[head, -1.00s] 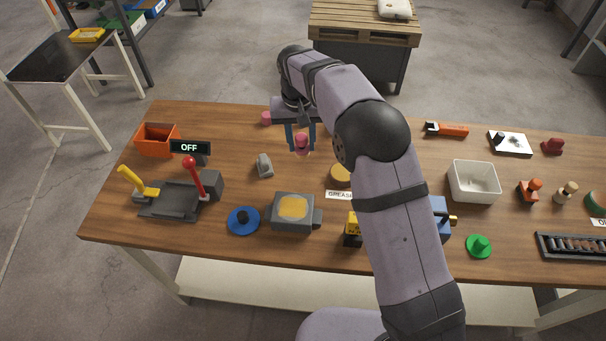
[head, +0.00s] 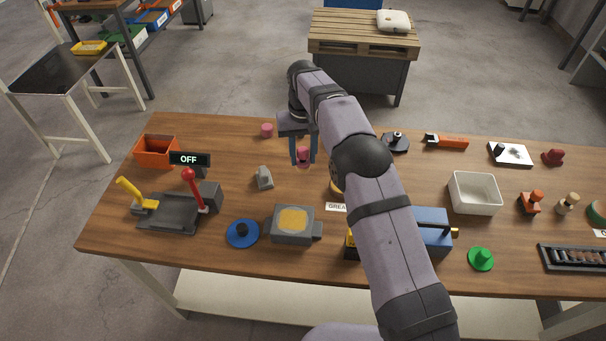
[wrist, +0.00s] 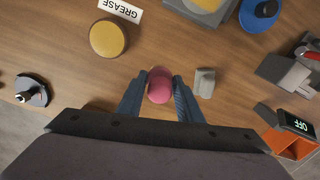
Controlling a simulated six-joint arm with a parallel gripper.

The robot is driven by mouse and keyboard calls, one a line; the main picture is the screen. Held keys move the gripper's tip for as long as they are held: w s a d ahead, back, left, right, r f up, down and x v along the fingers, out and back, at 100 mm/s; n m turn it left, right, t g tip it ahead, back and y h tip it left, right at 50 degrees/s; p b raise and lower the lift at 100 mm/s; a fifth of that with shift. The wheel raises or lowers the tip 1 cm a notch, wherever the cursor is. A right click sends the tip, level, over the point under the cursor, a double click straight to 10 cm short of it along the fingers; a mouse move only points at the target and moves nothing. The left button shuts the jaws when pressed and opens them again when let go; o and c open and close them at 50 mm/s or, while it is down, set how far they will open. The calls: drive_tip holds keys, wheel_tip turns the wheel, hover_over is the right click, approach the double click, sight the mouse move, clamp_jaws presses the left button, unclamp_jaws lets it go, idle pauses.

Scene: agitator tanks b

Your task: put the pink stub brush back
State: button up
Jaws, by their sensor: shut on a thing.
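My gripper (head: 303,160) is shut on the pink stub brush (head: 303,154), which hangs between the two fingers over the table, right of a small grey block. In the wrist view the brush's round pink top (wrist: 160,86) sits between the fingertips of my gripper (wrist: 160,88). Its lower part is mostly hidden there. I cannot tell how far it is above the wood. Another small pink piece (head: 267,130) stands on the table behind and to the left of my gripper.
The small grey block (head: 264,177) stands close to the left finger. The yellow-topped GREASE pot (wrist: 108,38) is partly hidden by my arm in the head view. A grey box with a yellow pad (head: 292,223) and a blue disc (head: 242,233) stand nearer. An orange bin (head: 157,151) is far left.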

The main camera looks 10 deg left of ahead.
sight(303, 151)
drive_tip(key=shift+f+p, duration=1.2)
drive_tip(key=shift+f, duration=2.45)
drive_tip(key=shift+f, duration=0.1)
drive_tip(key=shift+f, duration=0.15)
drive_tip(key=o, duration=1)
drive_tip(key=shift+o, duration=0.2)
wheel_tip(303, 151, up, 12)
drive_tip(key=b, duration=0.3)
drive_tip(key=shift+b, duration=0.3)
drive_tip(key=shift+r, duration=0.25)
